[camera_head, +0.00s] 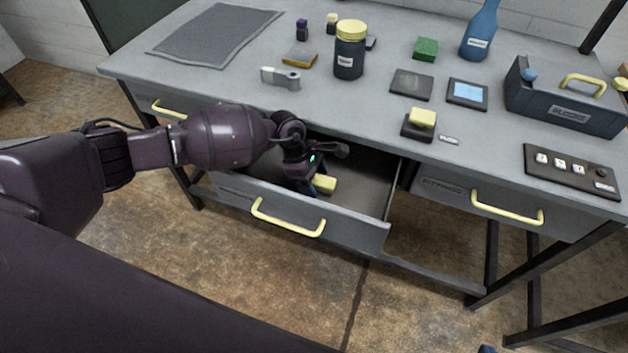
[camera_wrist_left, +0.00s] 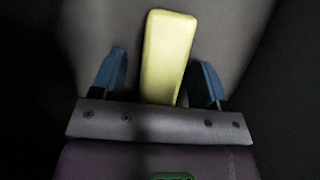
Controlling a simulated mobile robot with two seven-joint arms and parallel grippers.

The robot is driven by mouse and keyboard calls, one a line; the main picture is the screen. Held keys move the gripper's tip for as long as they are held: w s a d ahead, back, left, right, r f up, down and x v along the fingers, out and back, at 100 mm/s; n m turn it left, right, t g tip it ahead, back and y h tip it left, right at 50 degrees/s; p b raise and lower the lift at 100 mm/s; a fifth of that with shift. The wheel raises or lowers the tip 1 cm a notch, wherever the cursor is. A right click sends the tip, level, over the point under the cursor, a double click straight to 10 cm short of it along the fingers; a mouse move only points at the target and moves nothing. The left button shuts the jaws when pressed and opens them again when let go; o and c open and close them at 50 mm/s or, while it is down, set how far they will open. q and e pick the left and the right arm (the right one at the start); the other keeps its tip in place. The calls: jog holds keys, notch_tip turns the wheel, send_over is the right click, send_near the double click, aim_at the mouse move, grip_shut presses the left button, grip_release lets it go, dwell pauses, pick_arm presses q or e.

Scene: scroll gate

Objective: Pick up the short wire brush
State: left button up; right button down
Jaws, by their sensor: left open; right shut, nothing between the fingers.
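A pale yellow bar, possibly the short wire brush (camera_head: 325,184), lies in the open drawer (camera_head: 362,188). No bristles show, so I cannot confirm what it is. My left gripper (camera_head: 316,188) reaches down into the drawer at the bar. In the left wrist view, its blue fingers (camera_wrist_left: 160,80) are open, one on each side of the yellow bar (camera_wrist_left: 168,55), with a gap on both sides. The bar's near end is close to the palm or hidden by it. Only a blue tip of my right gripper (camera_head: 487,349) shows at the bottom edge; it is shut and empty.
The drawer front with a yellow handle (camera_head: 288,220) sticks out below the grey tabletop (camera_head: 330,110). A closed drawer (camera_head: 500,195) is to the right. On the tabletop are a dark jar (camera_head: 349,58), a toolbox (camera_head: 565,105), a switch panel (camera_head: 575,172) and several small items.

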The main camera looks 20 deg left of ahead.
pick_arm(q)
jog(key=shift+c, duration=1.3)
jog(key=c, duration=0.8)
